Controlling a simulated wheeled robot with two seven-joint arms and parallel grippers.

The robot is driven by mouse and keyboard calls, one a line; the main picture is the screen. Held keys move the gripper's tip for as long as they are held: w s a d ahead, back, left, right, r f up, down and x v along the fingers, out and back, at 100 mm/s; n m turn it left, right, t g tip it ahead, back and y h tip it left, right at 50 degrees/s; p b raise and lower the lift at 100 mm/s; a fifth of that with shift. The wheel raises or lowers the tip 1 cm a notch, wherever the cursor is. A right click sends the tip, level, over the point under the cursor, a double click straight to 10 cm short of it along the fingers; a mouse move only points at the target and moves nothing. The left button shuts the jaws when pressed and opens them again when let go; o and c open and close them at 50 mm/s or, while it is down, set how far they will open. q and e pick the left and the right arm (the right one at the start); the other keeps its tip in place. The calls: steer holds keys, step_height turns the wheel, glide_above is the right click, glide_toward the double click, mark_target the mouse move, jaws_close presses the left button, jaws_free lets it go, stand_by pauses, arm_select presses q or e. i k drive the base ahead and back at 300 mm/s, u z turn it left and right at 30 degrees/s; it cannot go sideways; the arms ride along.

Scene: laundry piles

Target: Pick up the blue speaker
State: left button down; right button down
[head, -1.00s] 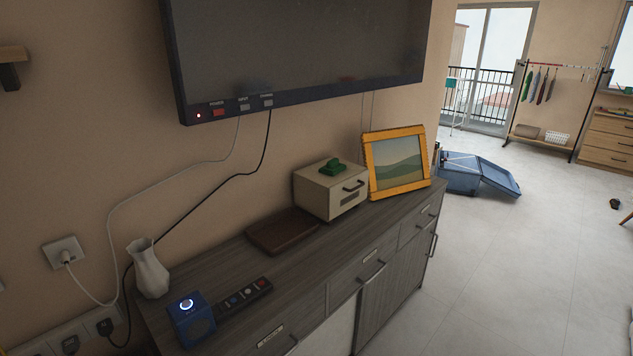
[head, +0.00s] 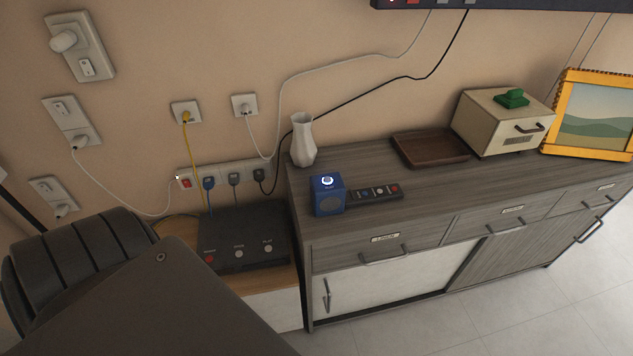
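Neither gripper shows in the head view. A large dark arm part of mine fills the lower left corner, apart from the speaker.
A white vase (head: 303,142) stands behind the speaker. A brown tray (head: 430,149), a beige box (head: 501,124) and a yellow picture frame (head: 590,115) stand to the right. A black device (head: 245,238) sits on a lower unit at left, below sockets and cables.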

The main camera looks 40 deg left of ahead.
mark_target(326, 199)
steer(key=u, duration=1.1)
steer(key=k, duration=0.5)
steer(key=z, duration=2.25)
steer(key=i, duration=1.6)
steer(key=u, duration=2.25)
